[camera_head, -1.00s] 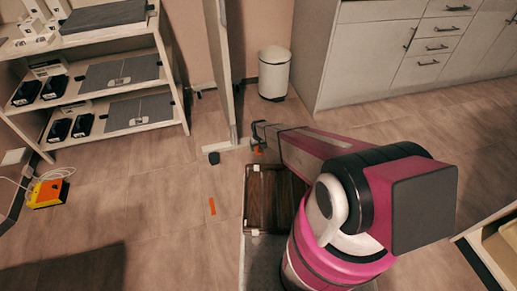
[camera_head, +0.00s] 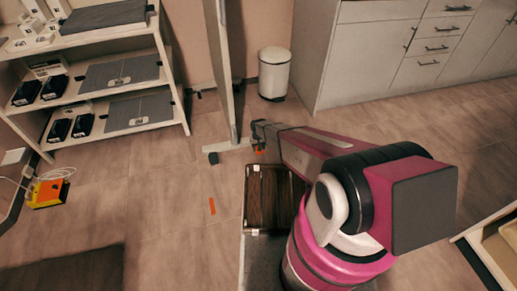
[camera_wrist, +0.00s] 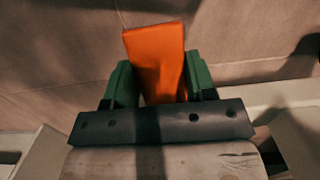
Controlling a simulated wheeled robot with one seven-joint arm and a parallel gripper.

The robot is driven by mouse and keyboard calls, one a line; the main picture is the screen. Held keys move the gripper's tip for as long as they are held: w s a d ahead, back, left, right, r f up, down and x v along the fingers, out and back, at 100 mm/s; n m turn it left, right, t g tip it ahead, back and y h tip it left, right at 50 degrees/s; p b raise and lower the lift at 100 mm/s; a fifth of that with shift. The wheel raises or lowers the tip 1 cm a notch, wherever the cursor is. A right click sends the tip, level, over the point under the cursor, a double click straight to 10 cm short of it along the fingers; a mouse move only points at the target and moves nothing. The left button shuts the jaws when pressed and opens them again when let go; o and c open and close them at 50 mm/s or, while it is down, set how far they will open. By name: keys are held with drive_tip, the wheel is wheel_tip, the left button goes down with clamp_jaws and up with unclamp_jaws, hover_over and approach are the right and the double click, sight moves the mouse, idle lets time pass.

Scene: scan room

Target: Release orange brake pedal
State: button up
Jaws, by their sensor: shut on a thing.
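The orange brake pedal (camera_wrist: 157,65) is a flat orange plate between the two green fingers of my gripper (camera_wrist: 160,88) in the wrist view. The fingers touch it on both sides, shut on it. In the head view my gripper (camera_head: 258,138) is low at the foot of the upright panel (camera_head: 222,70), and a small orange bit of the pedal (camera_head: 259,151) shows beneath it. The join of pedal and stand is hidden behind the gripper.
The panel's pale foot (camera_head: 229,147) has a dark end (camera_head: 213,158). A white bin (camera_head: 274,73) stands behind. Shelves (camera_head: 125,125) are at left, grey cabinets (camera_head: 380,55) at back right. A yellow-orange box (camera_head: 47,194) with cables lies at left. The middle floor is mostly clear.

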drive_tip(key=shift+w+r+g+h, duration=0.2)
drive_tip(key=shift+r+g+h, duration=0.15)
drive_tip(key=shift+g, duration=0.75)
drive_tip(key=shift+w+r+g+h, duration=0.15)
drive_tip(key=shift+r+g+h, duration=0.2)
drive_tip(key=shift+g, duration=0.75)
drive_tip(key=o, duration=1.3)
drive_tip(key=v, duration=1)
drive_tip(key=shift+w+a+r, duration=0.15)
drive_tip(key=shift+w+r, duration=0.05)
drive_tip(key=shift+r, duration=0.15)
